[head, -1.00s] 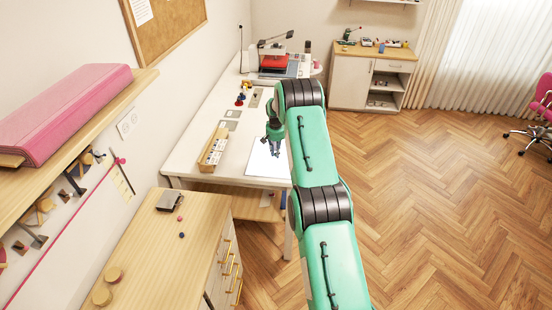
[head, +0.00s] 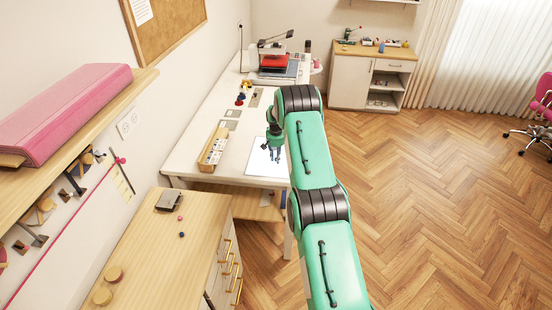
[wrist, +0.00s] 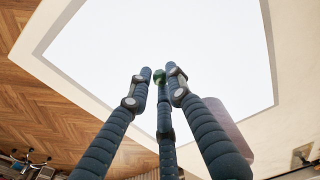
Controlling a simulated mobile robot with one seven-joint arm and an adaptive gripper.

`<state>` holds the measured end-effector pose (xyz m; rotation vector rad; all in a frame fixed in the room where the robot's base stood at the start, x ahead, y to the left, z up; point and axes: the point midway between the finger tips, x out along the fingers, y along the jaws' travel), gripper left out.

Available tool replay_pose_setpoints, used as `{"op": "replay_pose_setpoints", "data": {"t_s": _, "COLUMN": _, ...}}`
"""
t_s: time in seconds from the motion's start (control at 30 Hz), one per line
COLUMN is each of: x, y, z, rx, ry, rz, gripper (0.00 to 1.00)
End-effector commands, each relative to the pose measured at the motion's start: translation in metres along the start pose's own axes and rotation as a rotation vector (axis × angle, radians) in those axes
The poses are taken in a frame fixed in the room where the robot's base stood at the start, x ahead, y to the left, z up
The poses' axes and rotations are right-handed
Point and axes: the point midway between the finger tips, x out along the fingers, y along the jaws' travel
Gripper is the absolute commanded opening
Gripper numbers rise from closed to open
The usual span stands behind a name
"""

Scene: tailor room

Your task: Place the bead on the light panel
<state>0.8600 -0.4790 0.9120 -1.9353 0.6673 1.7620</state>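The light panel (head: 256,166) is a white, bright sheet with a grey border on the near part of the white table. It fills much of the wrist view (wrist: 200,35). My gripper (head: 276,157) hangs over the panel, pointing down. The gap between the bead and the panel is hard to judge. The bead cannot be made out in the head view.
A wooden box (head: 213,147) of small items stands left of the panel. Grey squares (head: 231,119) and small coloured pieces (head: 241,97) lie farther back. A machine with a red part (head: 275,61) stands at the table's far end. A wooden cabinet (head: 160,235) is nearer.

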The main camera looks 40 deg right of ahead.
Motion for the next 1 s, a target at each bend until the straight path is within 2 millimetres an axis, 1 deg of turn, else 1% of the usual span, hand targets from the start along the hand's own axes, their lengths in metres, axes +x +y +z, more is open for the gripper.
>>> {"op": "replay_pose_setpoints", "data": {"t_s": 0.37, "x": -0.001, "y": 0.000, "z": 0.000, "rx": 0.000, "ry": 0.000, "rz": 0.000, "gripper": 0.34}}
{"op": "replay_pose_setpoints", "data": {"t_s": 0.57, "x": -0.006, "y": 0.000, "z": -0.001, "rx": 0.000, "ry": 0.002, "rz": 0.000, "gripper": 0.34}}
{"op": "replay_pose_setpoints", "data": {"t_s": 0.77, "x": -0.020, "y": 0.000, "z": -0.001, "rx": 0.000, "ry": 0.002, "rz": 0.000, "gripper": 0.34}}
{"op": "replay_pose_setpoints", "data": {"t_s": 1.0, "x": -0.049, "y": 0.000, "z": -0.001, "rx": 0.000, "ry": 0.002, "rz": 0.000, "gripper": 0.34}}
